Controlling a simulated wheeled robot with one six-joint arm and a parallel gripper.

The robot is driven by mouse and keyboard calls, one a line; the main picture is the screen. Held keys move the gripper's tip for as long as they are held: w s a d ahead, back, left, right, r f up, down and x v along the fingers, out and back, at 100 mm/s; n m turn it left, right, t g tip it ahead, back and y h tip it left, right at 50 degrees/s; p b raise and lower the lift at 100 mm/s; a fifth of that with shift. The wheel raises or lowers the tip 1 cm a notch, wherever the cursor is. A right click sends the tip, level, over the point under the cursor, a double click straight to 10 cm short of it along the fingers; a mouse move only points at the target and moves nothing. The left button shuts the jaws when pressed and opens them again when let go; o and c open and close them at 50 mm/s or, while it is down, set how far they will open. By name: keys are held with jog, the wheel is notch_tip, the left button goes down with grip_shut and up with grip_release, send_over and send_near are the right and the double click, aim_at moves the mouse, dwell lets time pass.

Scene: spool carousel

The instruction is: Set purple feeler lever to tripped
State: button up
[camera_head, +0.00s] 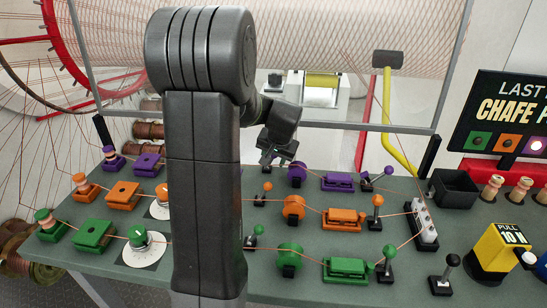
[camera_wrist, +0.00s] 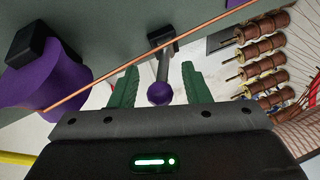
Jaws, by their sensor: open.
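A feeler lever with a purple ball knob (camera_wrist: 159,93), a grey stem and a black base (camera_wrist: 163,38) shows in the wrist view. My gripper (camera_wrist: 159,72) is open, with one green finger on each side of the knob and stem. I see gaps on both sides, so the fingers do not appear closed on it. In the head view my gripper (camera_head: 277,155) is low over the back row, just left of the purple wheel (camera_head: 297,172). It hides the purple feeler lever there. The wheel (camera_wrist: 42,78) also shows at left in the wrist view.
A copper wire (camera_wrist: 150,65) crosses close by the lever and fingers. The orange feeler lever (camera_head: 267,187) and green feeler lever (camera_head: 257,230) stand in nearer rows. Another purple-knobbed lever (camera_head: 388,170) stands right of the purple block (camera_head: 338,182). A rail (camera_head: 355,127) runs behind.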

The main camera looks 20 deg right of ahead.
jog(key=shift+w+f, duration=0.1)
jog(key=shift+f, duration=0.05)
jog(key=shift+c, duration=0.2)
grip_shut()
